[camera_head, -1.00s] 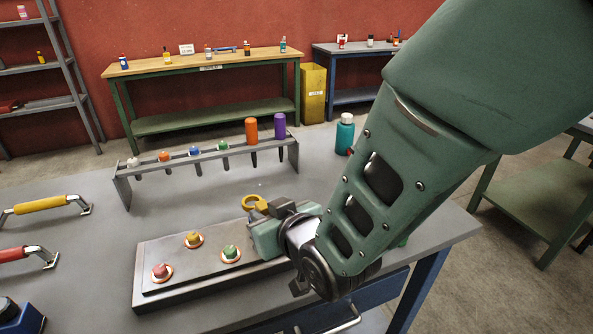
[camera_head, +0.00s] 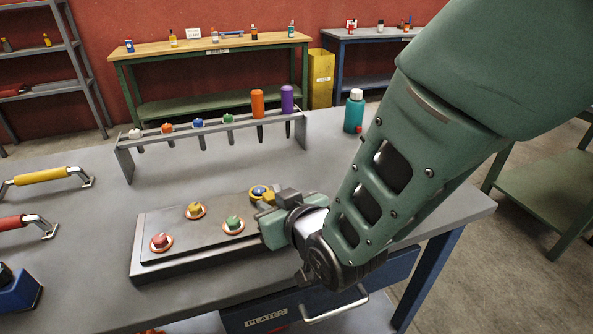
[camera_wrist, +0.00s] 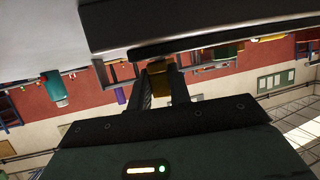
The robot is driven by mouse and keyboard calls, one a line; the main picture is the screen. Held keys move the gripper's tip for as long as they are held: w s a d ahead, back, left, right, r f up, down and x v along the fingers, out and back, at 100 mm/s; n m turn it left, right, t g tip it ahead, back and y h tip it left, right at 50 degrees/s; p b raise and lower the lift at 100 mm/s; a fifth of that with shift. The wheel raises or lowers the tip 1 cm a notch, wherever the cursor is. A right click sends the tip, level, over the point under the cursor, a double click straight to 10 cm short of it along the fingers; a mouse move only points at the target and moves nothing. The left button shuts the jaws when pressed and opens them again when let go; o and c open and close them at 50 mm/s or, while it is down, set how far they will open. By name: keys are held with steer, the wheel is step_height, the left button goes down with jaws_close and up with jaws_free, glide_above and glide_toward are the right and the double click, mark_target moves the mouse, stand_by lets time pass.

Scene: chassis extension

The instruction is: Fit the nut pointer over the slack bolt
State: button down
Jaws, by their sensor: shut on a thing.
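The nut pointer is a yellow ring-shaped piece (camera_head: 249,194) at the far right of the raised plate. My gripper (camera_head: 270,202) is shut on it; in the wrist view the yellow piece (camera_wrist: 158,66) shows between the two dark fingers. In the head view a blue-topped bolt (camera_head: 259,190) shows inside the ring; I cannot tell how far down the ring sits around it. A red bolt (camera_head: 160,241), a yellow bolt (camera_head: 194,209) and a green bolt (camera_head: 233,222) stand on the plate, each with a pale orange-edged ring at its base. No label shows which bolt is slack.
The grey raised plate (camera_head: 170,267) lies on the workbench. Behind it a rack (camera_head: 180,136) holds several colour-handled tools. A teal bottle (camera_head: 354,112) stands at the back right. Yellow (camera_head: 40,177) and red (camera_head: 15,222) handles are at the left. Bare bench lies between rack and plate.

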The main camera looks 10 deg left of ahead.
steer(key=c, duration=1.2)
jaws_free()
steer(key=b+v, duration=0.6)
steer(key=v, duration=0.5)
steer(key=shift+s+d+t, duration=0.2)
steer(key=shift+d+t, duration=0.1)
steer(key=shift+d, duration=0.1)
steer(key=shift+s+d+b, duration=0.1)
steer(key=shift+b, duration=0.6)
